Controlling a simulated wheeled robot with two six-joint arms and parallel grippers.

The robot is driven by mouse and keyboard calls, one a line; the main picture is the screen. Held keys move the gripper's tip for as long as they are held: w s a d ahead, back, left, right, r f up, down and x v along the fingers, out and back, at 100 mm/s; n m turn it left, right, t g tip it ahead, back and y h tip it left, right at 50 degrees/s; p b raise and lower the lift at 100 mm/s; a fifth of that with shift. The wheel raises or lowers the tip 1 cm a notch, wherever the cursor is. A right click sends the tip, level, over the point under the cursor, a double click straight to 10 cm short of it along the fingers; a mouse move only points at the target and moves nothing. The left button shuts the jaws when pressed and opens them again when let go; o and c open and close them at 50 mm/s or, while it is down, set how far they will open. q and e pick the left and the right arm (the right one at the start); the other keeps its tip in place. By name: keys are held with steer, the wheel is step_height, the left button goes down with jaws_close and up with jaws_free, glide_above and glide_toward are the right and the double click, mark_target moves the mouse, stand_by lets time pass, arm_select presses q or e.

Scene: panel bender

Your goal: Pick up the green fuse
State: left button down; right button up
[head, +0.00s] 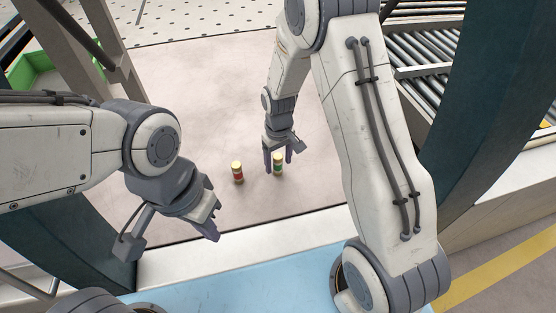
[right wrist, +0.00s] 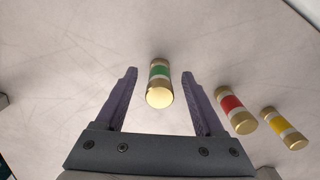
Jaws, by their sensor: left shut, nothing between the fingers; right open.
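The green fuse (head: 278,163) stands upright on the pale panel surface, with gold caps and a green band. In the right wrist view the green fuse (right wrist: 160,84) shows between and slightly beyond the fingertips. My right gripper (head: 278,168) is open and comes down at the green fuse, one finger on either side; the right wrist view (right wrist: 159,72) shows a gap on both sides. My left gripper (head: 212,222) is shut and empty, at the left near the panel's front edge.
A red fuse (head: 237,172) stands left of the green one. The right wrist view also shows a yellow fuse (right wrist: 285,128) beyond the red fuse. A green bin (head: 35,68) is at the far left, a roller conveyor (head: 425,80) at the right. The panel behind the fuses is clear.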

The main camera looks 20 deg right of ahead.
steer(key=shift+w+f, duration=0.1)
steer(key=shift+f, duration=0.7)
jaws_close()
steer(key=shift+r, duration=0.1)
